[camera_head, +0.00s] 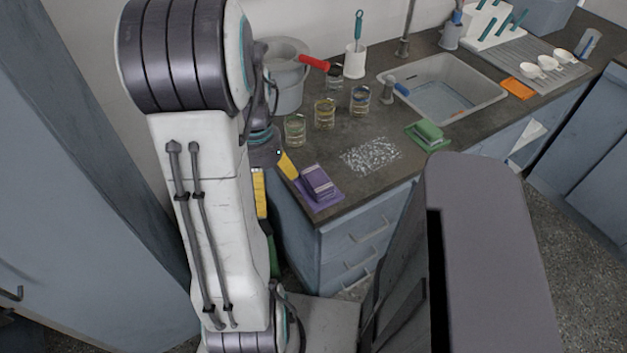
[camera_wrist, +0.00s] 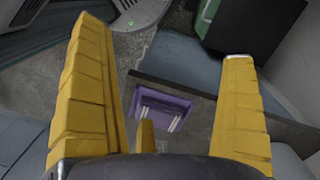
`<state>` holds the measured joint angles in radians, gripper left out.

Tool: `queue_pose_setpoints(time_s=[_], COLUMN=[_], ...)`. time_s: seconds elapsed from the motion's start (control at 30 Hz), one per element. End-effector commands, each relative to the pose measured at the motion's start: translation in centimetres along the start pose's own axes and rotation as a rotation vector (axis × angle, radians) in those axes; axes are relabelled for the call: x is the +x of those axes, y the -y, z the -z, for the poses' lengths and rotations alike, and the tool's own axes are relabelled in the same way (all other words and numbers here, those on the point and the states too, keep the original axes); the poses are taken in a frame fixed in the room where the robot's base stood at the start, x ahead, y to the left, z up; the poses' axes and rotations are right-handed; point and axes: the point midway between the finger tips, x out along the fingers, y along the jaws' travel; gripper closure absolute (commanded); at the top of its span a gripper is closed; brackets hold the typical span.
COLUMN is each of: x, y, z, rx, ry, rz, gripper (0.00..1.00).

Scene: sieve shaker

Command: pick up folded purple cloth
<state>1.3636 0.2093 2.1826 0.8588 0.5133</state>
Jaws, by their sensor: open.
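The folded purple cloth (camera_head: 317,182) is a small, thick purple bundle with pale edges. It lies on a flat purple mat (camera_head: 327,205) at the near left corner of the counter. In the wrist view the cloth (camera_wrist: 160,112) shows between and beyond my yellow fingers, with the mat (camera_wrist: 166,95) around it. My gripper (camera_head: 278,185) is open and just left of the cloth in the head view, partly hidden by my arm. In the wrist view my gripper (camera_wrist: 162,42) has its fingers wide apart with nothing between them. I see no contact with the cloth.
White granules (camera_head: 370,155) lie spread on the counter (camera_head: 345,195) right of the cloth. A green block (camera_head: 428,135) sits on a green mat beyond. Several jars, including one at the left (camera_head: 294,130), and a grey bucket (camera_head: 287,85) stand behind. A sink (camera_head: 440,85) is farther right.

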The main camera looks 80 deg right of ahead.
Motion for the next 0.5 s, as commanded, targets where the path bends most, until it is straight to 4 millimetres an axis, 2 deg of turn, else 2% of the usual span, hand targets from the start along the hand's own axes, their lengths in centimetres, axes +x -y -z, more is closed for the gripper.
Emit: queue_pose_setpoints(time_s=[0.03, 0.2, 0.5], x=[0.8, 2.2, 3.0], y=[-1.1, -3.2, -4.5], z=[2.0, 6.5, 11.1], rx=[0.166, 0.648, 1.366], ry=[0.013, 0.015, -0.005], rz=[0.001, 0.014, 0.058], gripper=[0.00, 0.00, 0.00])
